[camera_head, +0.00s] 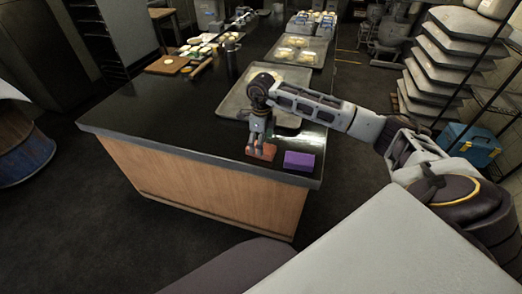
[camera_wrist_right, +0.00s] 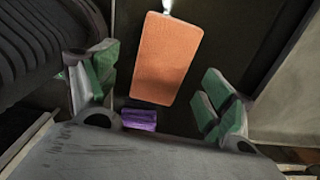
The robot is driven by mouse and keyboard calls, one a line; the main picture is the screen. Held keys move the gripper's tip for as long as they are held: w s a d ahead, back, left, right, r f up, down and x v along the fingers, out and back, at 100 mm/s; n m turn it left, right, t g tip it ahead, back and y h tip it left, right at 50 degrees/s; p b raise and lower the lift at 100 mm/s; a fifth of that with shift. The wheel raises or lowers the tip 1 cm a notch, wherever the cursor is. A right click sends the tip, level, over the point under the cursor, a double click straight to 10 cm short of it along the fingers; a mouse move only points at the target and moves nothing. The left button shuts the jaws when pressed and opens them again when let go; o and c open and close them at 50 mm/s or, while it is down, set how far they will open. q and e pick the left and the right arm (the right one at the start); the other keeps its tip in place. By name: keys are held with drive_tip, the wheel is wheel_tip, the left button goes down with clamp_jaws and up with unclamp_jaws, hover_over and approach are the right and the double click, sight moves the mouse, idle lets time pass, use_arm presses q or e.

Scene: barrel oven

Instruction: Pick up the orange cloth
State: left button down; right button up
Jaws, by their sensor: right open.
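The orange cloth (camera_head: 262,151) lies flat on the black counter (camera_head: 140,118) near its front edge. My right gripper (camera_head: 257,143) points down just above it in the head view. In the right wrist view the orange cloth (camera_wrist_right: 168,58) is a rectangle with rounded corners, seen between and beyond the fingers. The right gripper (camera_wrist_right: 162,95) is open, its green-padded fingers spread to either side, with nothing held. My left gripper is not in view.
A purple block (camera_head: 299,161) sits to the right of the cloth; it also shows in the right wrist view (camera_wrist_right: 139,118). A metal tray (camera_head: 233,103) lies behind my right gripper. A dark cylinder (camera_head: 232,60) stands farther back. The counter's left front part is clear.

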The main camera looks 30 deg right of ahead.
drive_tip(key=shift+w+f, duration=0.1)
drive_tip(key=shift+f, duration=1.7)
drive_tip(key=c, duration=1.1)
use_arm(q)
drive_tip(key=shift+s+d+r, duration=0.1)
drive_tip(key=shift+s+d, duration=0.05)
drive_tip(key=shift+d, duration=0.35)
